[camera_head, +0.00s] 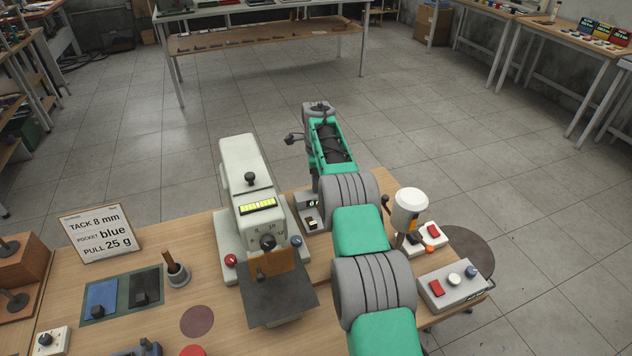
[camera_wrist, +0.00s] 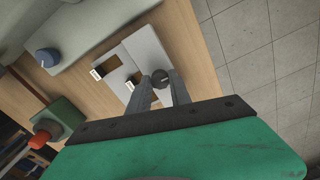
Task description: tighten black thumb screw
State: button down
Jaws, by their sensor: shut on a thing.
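My arm hides the knob and the fingertips there. That machine also has a black knob on top (camera_head: 250,178) and a black dial (camera_head: 267,242) in front.
A white-capped device (camera_head: 409,210) and a grey button box (camera_head: 453,286) stand to the right of my arm. A blue knob (camera_wrist: 47,57) on the machine is near in the wrist view.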

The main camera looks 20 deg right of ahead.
jog(key=c, duration=1.2)
grip_release()
notch_tip(320, 180, up, 8)
jog(key=shift+f, duration=0.1)
